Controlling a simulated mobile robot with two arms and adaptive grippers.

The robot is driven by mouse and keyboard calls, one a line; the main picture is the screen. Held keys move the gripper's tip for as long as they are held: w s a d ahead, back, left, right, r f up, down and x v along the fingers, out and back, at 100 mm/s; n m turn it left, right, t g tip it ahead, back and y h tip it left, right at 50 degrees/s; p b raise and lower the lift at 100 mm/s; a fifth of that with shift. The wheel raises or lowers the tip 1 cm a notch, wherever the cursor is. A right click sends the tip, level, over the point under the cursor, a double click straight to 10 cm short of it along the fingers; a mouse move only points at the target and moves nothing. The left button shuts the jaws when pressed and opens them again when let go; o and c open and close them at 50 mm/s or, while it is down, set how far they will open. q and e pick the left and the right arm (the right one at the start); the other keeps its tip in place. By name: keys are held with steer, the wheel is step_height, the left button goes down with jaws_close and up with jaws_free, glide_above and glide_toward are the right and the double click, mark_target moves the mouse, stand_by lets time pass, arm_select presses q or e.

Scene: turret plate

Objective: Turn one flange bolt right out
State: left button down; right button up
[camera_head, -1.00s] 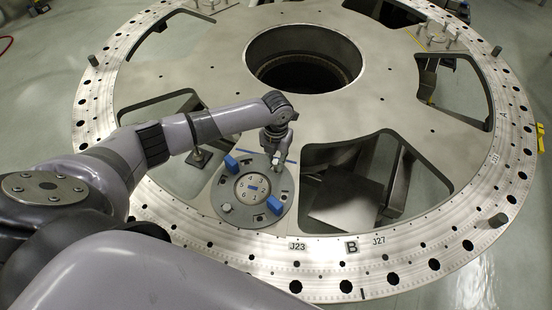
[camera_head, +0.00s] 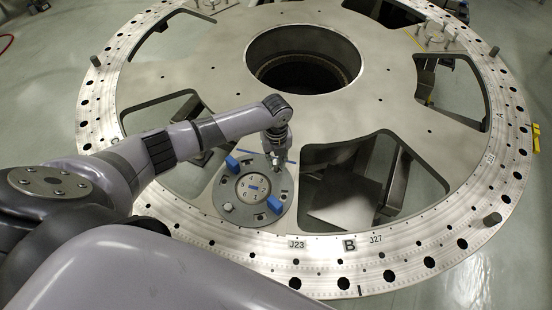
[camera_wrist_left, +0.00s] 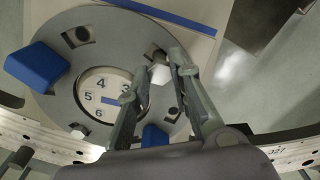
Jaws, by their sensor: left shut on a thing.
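The round grey flange (camera_head: 222,191) lies on the turret plate (camera_head: 190,65), with a numbered disc (camera_head: 252,188) at its centre and two blue blocks (camera_head: 232,163) (camera_head: 274,205) on it. My left gripper (camera_head: 276,162) points down at the flange's far edge. In the left wrist view, its fingers (camera_wrist_left: 157,68) are at a pale bolt head (camera_wrist_left: 160,74) and shut on it. The bolt's shank is hidden, so I cannot tell how far it is out. A second bolt (camera_head: 227,208) sits at the flange's near left. My right gripper does not show.
A large cut-out (camera_head: 345,195) opens right of the flange, and a smaller one (camera_head: 160,108) lies up and left. Upright pegs (camera_head: 492,219) stand on the drilled outer ring (camera_head: 400,270). The plate's round central opening (camera_head: 303,70) lies beyond.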

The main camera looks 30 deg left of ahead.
arm_select(q)
steer(key=shift+r, duration=3.5)
